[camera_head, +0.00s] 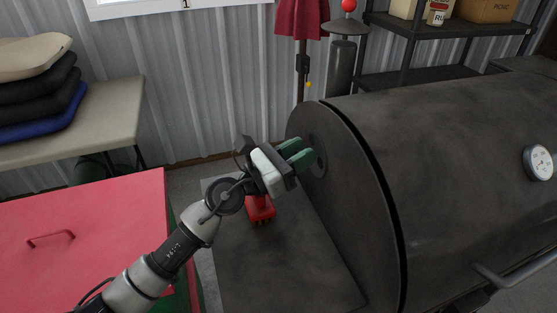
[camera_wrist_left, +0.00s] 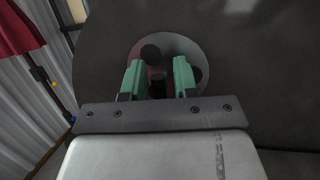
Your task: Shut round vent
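The round vent (camera_head: 319,168) is on the flat end wall of the dark grill barrel (camera_head: 345,190). In the left wrist view the vent (camera_wrist_left: 186,48) is a grey disc with dark round openings at its upper left and right. My left gripper (camera_head: 307,152) is right in front of the vent, its green fingers pointing at it. In the wrist view the fingers (camera_wrist_left: 159,78) are apart, with a small dark piece, perhaps a knob, showing between them. Contact cannot be told. The fingers hide the vent's lower middle. My right gripper is not in view.
A side shelf (camera_head: 270,265) extends from the grill below my gripper, with a red brush-like object (camera_head: 261,209) on it. A red-lidded chest (camera_head: 90,240) stands left. A table (camera_head: 110,110) with stacked cushions is behind it. The grill has a gauge (camera_head: 538,162) and a front handle (camera_head: 515,273).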

